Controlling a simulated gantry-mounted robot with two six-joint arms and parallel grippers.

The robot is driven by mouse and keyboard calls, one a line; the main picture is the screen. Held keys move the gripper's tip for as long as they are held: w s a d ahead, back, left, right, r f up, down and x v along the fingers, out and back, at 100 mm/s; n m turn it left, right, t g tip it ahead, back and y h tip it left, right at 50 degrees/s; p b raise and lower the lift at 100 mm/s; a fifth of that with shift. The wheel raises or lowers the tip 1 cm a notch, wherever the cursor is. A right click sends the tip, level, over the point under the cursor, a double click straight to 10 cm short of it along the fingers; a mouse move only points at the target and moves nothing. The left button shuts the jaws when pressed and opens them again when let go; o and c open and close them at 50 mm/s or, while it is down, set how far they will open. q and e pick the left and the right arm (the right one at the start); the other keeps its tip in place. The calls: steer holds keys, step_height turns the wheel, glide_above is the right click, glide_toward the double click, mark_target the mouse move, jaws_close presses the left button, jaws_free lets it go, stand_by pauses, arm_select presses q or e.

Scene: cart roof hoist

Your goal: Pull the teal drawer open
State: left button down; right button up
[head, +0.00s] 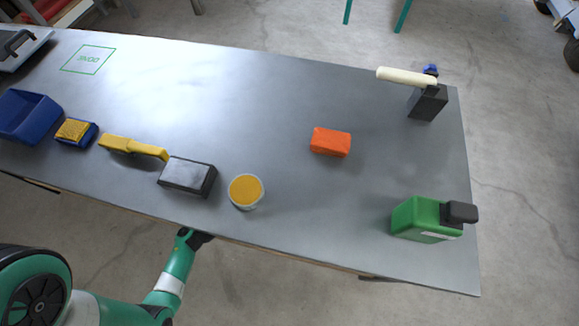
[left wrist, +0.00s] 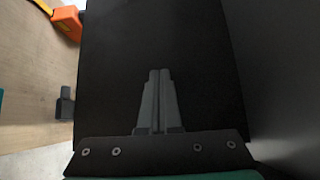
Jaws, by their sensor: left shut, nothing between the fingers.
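No teal drawer can be made out clearly in either view. My left arm comes in from the lower left of the head view, and its dark gripper (head: 198,238) is at the table's front edge, partly hidden there. In the left wrist view the two grey fingers (left wrist: 158,75) are together with nothing between them, in front of a large dark panel (left wrist: 155,35). I cannot tell whether they touch it. A small dark knob-like part (left wrist: 66,103) stands left of the panel. A thin teal sliver shows at the left edge. My right gripper is not in view.
The grey table (head: 260,110) holds a yellow-handled brush (head: 130,147), a black block (head: 187,176), a yellow-topped tub (head: 246,191), an orange block (head: 330,142), a green can (head: 425,218), a mallet (head: 405,77) and a blue bin (head: 28,115). Its middle is clear.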

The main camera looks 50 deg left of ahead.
arm_select(q)
steer(key=w+d+b, duration=0.1)
steer(key=w+b, duration=0.1)
steer(key=w, duration=0.7)
steer(key=shift+w+b, duration=0.15)
steer(key=shift+b, duration=0.25)
steer(key=shift+r, duration=0.1)
steer(key=shift+w, duration=0.1)
